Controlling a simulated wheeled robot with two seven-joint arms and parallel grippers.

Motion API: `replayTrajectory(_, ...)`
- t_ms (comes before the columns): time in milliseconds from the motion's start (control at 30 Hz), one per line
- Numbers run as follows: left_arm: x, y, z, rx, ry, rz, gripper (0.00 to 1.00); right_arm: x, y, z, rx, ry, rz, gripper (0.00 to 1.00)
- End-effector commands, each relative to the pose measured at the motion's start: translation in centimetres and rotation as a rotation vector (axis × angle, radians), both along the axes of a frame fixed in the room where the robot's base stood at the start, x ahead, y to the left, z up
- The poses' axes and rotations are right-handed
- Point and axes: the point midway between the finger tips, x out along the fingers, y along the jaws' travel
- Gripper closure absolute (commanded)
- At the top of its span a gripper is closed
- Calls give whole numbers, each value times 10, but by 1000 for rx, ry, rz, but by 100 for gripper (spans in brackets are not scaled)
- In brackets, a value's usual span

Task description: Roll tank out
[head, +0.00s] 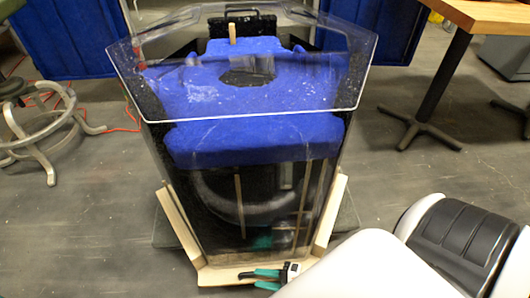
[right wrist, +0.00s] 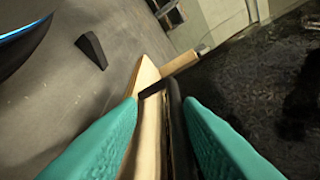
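The tank (head: 334,152) stands upright in the middle of the head view. It has clear walls, a blue top piece (head: 250,150) with a dark round opening, and a pale wooden base frame (head: 212,274). My right gripper (head: 262,279) is at the front edge of that frame, with its teal fingers apart. In the right wrist view the fingers (right wrist: 158,103) lie on either side of a pale wooden board (right wrist: 150,135) and a dark strip. I see no firm contact on both sides. The tank's dark wall (right wrist: 265,110) is right of them. My left gripper is out of view.
A metal stool (head: 45,130) stands at the left, with a red cord on the floor near it. A wooden table (head: 490,15) on a dark pedestal stands at the right. Grey floor (head: 90,220) is clear at the front left.

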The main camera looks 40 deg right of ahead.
Motion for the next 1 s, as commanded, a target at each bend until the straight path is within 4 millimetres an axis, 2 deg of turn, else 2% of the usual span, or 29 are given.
replayTrajectory(400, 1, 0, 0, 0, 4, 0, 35, 1, -2, 1, -3, -2, -2, 67)
replayTrajectory(533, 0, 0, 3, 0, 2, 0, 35, -5, -7, 4, -2, -1, -1, 67)
replayTrajectory(1000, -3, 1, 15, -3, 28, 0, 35, -74, -61, 23, -5, 3, 0, 67)
